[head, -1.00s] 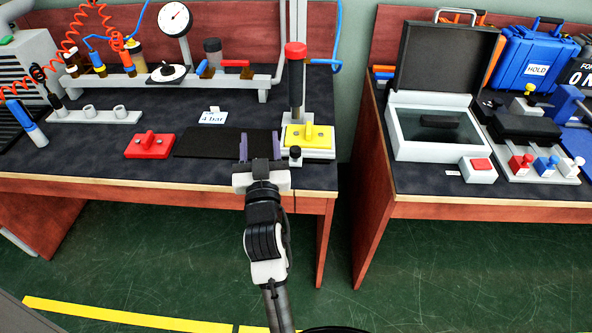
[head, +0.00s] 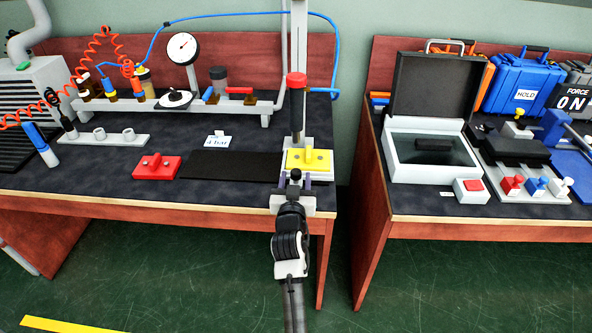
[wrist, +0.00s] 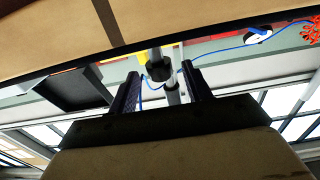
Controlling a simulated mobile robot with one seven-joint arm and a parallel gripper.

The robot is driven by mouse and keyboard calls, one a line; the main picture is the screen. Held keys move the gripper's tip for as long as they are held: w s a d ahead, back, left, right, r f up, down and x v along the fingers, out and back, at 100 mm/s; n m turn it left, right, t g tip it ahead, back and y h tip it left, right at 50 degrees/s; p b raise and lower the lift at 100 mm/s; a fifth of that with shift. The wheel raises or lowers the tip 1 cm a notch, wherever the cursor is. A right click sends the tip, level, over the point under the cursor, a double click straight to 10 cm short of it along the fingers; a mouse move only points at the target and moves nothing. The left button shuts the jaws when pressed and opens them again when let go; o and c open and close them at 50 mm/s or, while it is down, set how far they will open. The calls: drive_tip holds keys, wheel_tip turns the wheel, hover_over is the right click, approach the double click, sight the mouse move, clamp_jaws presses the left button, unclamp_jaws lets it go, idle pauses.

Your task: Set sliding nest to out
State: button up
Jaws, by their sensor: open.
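The sliding nest appears to be the yellow plate (head: 322,160) on the pale base of the press, below its dark ram with a red top. A small black knob (head: 295,174) stands at its front edge. My gripper (head: 294,184) is open at the bench's front edge, right at the knob. In the wrist view the two dark fingers of my gripper (wrist: 160,71) stand apart with a grey post and black collar (wrist: 158,72) showing between them. I cannot tell whether either finger touches it. The nest's underside and rails are hidden.
A red block with a handle (head: 155,167) and a black mat (head: 231,164) lie to the left. The press column (head: 298,50) rises behind. A gap separates this bench from the right one, which holds an open grey case (head: 402,160) and a red-button box (head: 472,191).

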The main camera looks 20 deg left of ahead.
drive_tip(key=shift+x, duration=1.4)
drive_tip(key=shift+c, duration=0.2)
clamp_jaws()
